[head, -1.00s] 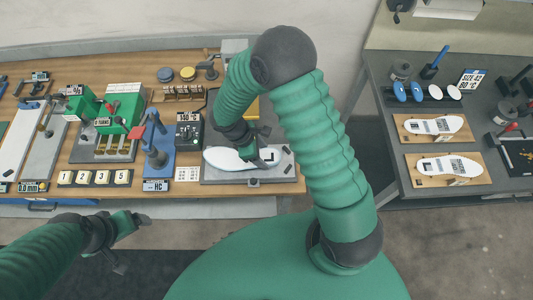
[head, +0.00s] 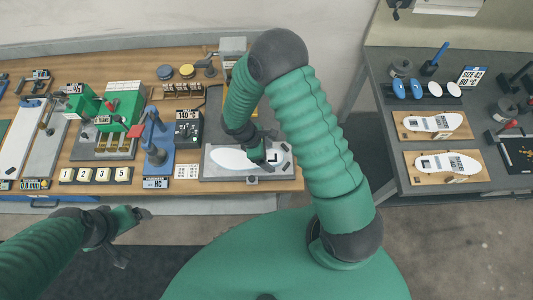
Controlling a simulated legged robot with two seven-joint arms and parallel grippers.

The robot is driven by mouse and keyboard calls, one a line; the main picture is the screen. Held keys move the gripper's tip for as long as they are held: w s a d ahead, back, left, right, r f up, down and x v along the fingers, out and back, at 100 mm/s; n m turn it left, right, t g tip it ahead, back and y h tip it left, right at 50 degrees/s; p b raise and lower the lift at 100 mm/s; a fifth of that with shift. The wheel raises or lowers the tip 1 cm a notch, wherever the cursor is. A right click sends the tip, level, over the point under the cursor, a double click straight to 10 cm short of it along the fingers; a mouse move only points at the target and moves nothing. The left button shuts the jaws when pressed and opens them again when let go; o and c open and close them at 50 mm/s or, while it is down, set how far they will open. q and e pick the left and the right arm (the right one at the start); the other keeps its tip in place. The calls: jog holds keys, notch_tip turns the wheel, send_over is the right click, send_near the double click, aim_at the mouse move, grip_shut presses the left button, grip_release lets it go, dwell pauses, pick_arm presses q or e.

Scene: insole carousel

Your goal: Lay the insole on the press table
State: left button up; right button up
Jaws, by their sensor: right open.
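A white insole (head: 230,159) lies on the grey press table (head: 222,178) at the right end of the wooden bench. My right gripper (head: 262,158) is open at the right part of the insole, close above the press table. It hides part of the insole, and I cannot tell whether it touches it. My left gripper (head: 130,222) is in front of the bench at the lower left, away from the insole; its jaws are too unclear to judge.
A blue lever press (head: 156,155), a green machine (head: 122,108) and a row of number blocks (head: 95,175) stand left of the press table. A dark table (head: 395,150) at right holds two boards with white printed insoles (head: 449,163).

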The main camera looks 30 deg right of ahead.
jog(key=shift+w+r, duration=0.1)
jog(key=shift+r, duration=0.1)
jog(key=a+b+v, duration=0.1)
jog(key=v, duration=1.1)
jog(key=s+r+m+t+y, duration=0.4)
jog(key=s+m, duration=0.3)
jog(key=m, duration=0.5)
jog(key=shift+d+r+t, duration=0.25)
jog(key=shift+r+t, duration=0.15)
jog(key=shift+r, duration=0.15)
jog(key=shift+w, duration=0.2)
